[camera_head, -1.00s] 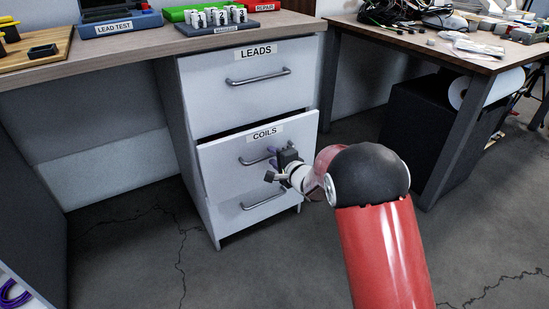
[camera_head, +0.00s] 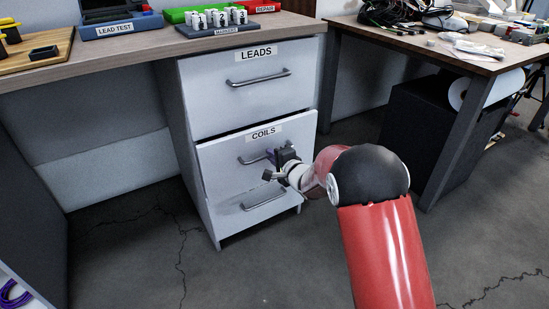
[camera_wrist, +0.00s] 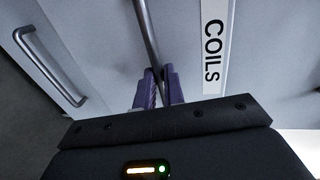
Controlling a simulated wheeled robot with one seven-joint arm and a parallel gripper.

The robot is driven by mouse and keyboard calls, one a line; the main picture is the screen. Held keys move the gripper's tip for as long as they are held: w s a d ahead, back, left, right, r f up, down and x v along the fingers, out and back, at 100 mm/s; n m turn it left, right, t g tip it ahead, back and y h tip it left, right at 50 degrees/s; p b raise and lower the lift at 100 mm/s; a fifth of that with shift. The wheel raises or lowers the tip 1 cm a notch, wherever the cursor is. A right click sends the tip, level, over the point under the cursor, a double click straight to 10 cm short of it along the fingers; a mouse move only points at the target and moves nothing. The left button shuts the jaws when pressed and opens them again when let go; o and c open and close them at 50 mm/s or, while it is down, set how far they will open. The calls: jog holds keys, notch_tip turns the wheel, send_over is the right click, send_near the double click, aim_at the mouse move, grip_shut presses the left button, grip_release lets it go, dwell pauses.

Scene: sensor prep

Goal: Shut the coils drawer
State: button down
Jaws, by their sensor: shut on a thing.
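The coils drawer (camera_head: 225,160) is the middle white drawer of the cabinet under the desk. It stands out slightly, with a thin dark gap above its front. Its label (camera_head: 263,134) reads COILS, and the label also shows in the wrist view (camera_wrist: 213,48). My gripper (camera_head: 272,157) is at the right part of the drawer's bar handle (camera_head: 250,161). In the wrist view the purple fingers (camera_wrist: 158,88) are closed around the handle bar (camera_wrist: 147,38). The fingertips are partly hidden by the wrist in the head view.
The leads drawer (camera_head: 230,104) above looks closed. A lower drawer with a bar handle (camera_head: 262,200) is below. A desk leg (camera_head: 462,145) and a black box (camera_head: 415,125) stand to the right. The floor in front of the cabinet is clear.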

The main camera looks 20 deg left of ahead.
jog(key=x, duration=0.3)
jog(key=shift+a+r+p, duration=0.1)
jog(key=shift+r+p, duration=0.25)
jog(key=shift+w, duration=0.1)
jog(key=c, duration=1.5)
grip_release()
jog(key=shift+a, duration=0.15)
send_near(265, 149)
jog(key=shift+w+a+f, duration=0.15)
jog(key=shift+a+f, duration=0.05)
jog(key=shift+a, duration=0.05)
